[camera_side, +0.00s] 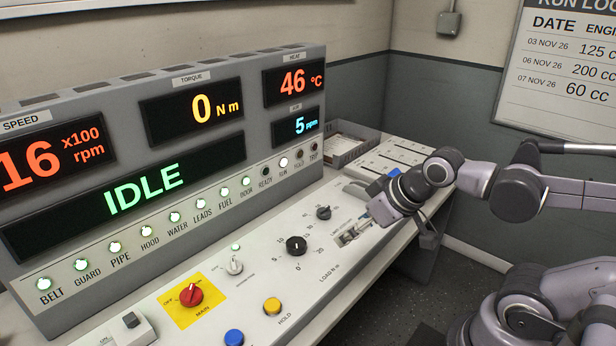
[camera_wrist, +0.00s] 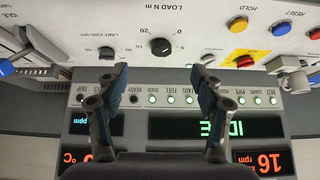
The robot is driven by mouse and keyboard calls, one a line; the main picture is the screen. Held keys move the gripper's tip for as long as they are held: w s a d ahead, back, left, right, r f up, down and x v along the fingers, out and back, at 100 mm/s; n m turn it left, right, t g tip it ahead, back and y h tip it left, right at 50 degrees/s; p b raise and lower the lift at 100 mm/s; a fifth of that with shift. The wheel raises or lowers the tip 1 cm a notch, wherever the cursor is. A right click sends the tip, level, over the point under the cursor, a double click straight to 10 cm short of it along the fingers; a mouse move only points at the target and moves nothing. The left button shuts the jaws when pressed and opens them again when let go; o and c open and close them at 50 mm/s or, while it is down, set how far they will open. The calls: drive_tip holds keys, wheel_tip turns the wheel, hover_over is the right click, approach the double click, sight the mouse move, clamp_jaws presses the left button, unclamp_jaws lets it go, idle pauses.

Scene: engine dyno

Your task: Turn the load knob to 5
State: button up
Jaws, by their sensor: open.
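The load knob (camera_side: 296,245) is a round black knob on the sloping white panel, with a printed scale around it and "LOAD N m" lettering beside it. In the wrist view the load knob (camera_wrist: 160,47) shows upside down, beyond the fingertips and roughly centred between them. Its pointer is too small to read surely. My gripper (camera_side: 352,233) is open and empty, over the panel to the right of the knob and apart from it. In the wrist view my gripper (camera_wrist: 160,78) has its two blue-padded fingers spread wide.
A smaller black limit knob (camera_side: 323,213) sits close behind the load knob. A red main switch (camera_side: 191,295) on a yellow plate, a yellow hold button (camera_side: 272,306) and a blue button (camera_side: 234,337) lie nearer. The display console (camera_side: 170,150), showing IDLE and 0 N m, rises behind the panel.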

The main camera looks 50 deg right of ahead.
drive_tip(key=w+r+n+g, duration=0.25)
drive_tip(key=w+n, duration=0.25)
drive_tip(key=w, duration=0.3)
drive_tip(key=n+g, duration=0.4)
drive_tip(key=g, duration=0.1)
approach(296, 243)
drive_tip(key=shift+t, duration=0.25)
drive_tip(key=f, duration=0.8)
drive_tip(key=shift+s+f, duration=0.2)
drive_tip(key=shift+f, duration=0.05)
drive_tip(key=c, duration=1.2)
